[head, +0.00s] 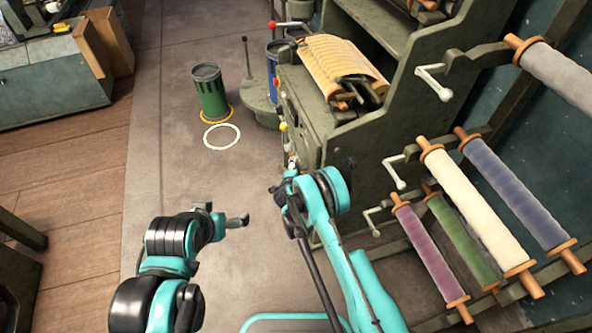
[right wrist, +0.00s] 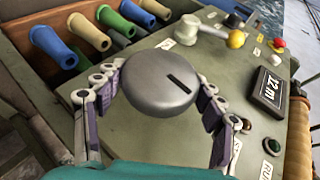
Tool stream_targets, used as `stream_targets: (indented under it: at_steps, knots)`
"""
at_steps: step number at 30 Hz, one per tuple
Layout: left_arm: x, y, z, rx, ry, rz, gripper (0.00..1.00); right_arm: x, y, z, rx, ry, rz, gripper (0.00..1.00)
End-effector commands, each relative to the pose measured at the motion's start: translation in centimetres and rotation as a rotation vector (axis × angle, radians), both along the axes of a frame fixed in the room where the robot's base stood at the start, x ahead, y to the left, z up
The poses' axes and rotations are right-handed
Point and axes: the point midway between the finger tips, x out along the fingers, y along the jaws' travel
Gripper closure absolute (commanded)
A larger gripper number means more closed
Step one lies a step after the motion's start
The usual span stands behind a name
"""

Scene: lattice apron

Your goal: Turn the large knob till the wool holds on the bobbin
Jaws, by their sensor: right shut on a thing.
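The large knob (right wrist: 155,85) is a round grey disc with a dark slot mark, on a green panel in the right wrist view. My right gripper (right wrist: 160,92) has a jointed finger on each side of the knob and is shut on it. In the head view this gripper (head: 291,170) is at the front of the green machine, and the knob is mostly hidden there. My left gripper (head: 222,214) is open and empty over the floor. Several coloured bobbin-like spools (right wrist: 90,32) lie in a bay beside the panel. I cannot tell which bobbin the knob serves.
The panel has a display (right wrist: 271,88) reading about 12 m, a yellow-balled lever (right wrist: 236,40) and a red button (right wrist: 279,43). A green bin (head: 210,95) stands left of the machine (head: 310,110). Several wool rolls (head: 480,215) hang at right.

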Motion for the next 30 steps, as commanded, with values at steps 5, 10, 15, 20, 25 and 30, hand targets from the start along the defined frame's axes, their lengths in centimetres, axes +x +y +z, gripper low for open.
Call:
stream_targets:
  at_steps: [5, 10, 15, 20, 25, 30]
  knots:
    - [0.0, 0.0, 0.0, 0.0, 0.0, 0.0, 0.09, -0.07, -0.02, -0.17, 0.03, -0.092, 0.0, 0.6]
    - [0.0, 0.0, 0.0, 0.0, 0.0, 0.0, 0.09, -0.05, -0.03, -0.16, 0.048, -0.146, -0.001, 0.6]
    - [0.0, 0.0, 0.0, 0.0, 0.0, 0.0, 0.09, -0.02, -0.05, -0.17, 0.057, -0.172, -0.002, 0.6]
    - [0.01, 0.0, -0.01, 0.0, 0.0, 0.0, 0.09, -0.02, -0.06, -0.13, 0.058, -0.179, -0.002, 0.6]
    - [0.01, 0.0, -0.01, 0.0, 0.0, 0.0, 0.09, -0.01, -0.07, -0.14, 0.058, -0.179, -0.002, 0.6]
    - [0.0, 0.0, 0.0, 0.0, 0.0, 0.0, 0.09, -0.01, -0.07, -0.14, 0.057, -0.177, -0.002, 0.1]
